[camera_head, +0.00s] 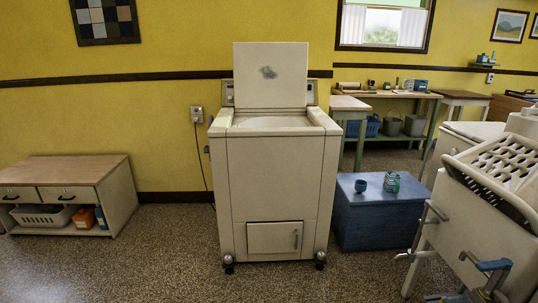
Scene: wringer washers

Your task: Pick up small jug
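Two small vessels stand on the blue chest (370,212) to the right of the white washer. One is a small dark blue cup-like vessel (361,186). The other, just right of it, is a green vessel (392,181) that looks like a small jug with a handle or pattern. They are too small to tell which is the jug for sure. They stand close together but look apart. My gripper is not in view.
The white washer (275,185) with its lid up stands in the middle. A low cabinet (75,170) is at left. A perforated white machine (480,210) with a blue-handled crank stands at right. Speckled floor (170,250) is open in front.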

